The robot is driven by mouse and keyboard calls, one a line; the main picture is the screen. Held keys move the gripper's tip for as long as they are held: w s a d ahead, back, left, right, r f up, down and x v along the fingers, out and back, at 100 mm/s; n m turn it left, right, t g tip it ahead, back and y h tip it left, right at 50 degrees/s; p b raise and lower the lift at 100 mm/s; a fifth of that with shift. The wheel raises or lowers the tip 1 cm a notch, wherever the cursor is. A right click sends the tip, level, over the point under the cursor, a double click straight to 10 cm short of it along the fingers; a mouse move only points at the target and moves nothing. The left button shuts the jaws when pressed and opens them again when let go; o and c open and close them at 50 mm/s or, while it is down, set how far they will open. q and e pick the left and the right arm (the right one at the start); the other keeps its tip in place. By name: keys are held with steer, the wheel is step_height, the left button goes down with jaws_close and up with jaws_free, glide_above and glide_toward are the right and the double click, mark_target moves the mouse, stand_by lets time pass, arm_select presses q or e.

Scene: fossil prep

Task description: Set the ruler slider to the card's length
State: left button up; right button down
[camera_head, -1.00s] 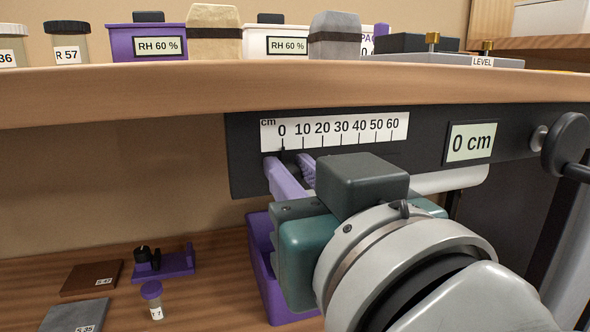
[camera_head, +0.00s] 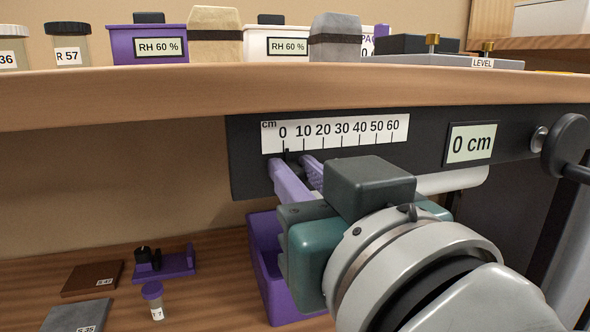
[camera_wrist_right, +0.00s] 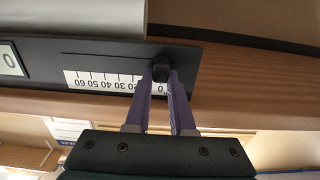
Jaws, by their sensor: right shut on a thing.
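The ruler (camera_head: 350,133) is a white scale marked 0 to 60 cm on a dark board under the shelf edge. The slider (camera_wrist_right: 161,68) is a small black knob between my purple right fingertips in the wrist view. My right gripper (camera_head: 294,164) is shut on it, and its dark pointer is near the 0 mark, slightly to the right. A pale panel (camera_head: 471,143) on the board reads "0 cm". I cannot pick out a card that states a length. My left gripper is not in view.
A black knob with a handle (camera_head: 566,145) is at the board's right end. Jars, RH 60 % boxes and wrapped blocks stand on the shelf (camera_head: 200,95) above. Below are a purple bin (camera_head: 262,270), a purple stand (camera_head: 178,265), a vial (camera_head: 153,300) and two flat slabs.

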steer(key=d+p, duration=0.1)
steer(key=d, duration=0.1)
steer(key=w+d+p, duration=0.1)
steer(key=d, duration=0.1)
steer(key=w+d+p, duration=0.1)
steer(key=d, duration=0.1)
steer(key=shift+w+d, duration=0.1)
steer(key=shift+d, duration=0.3)
steer(key=shift+w+d, duration=0.1)
steer(key=shift+d, duration=0.2)
steer(key=c, duration=0.8)
jaws_free()
steer(key=shift+o, duration=0.2)
steer(key=p, duration=0.3)
glide_toward(358, 153)
steer(key=shift+v, duration=1.9)
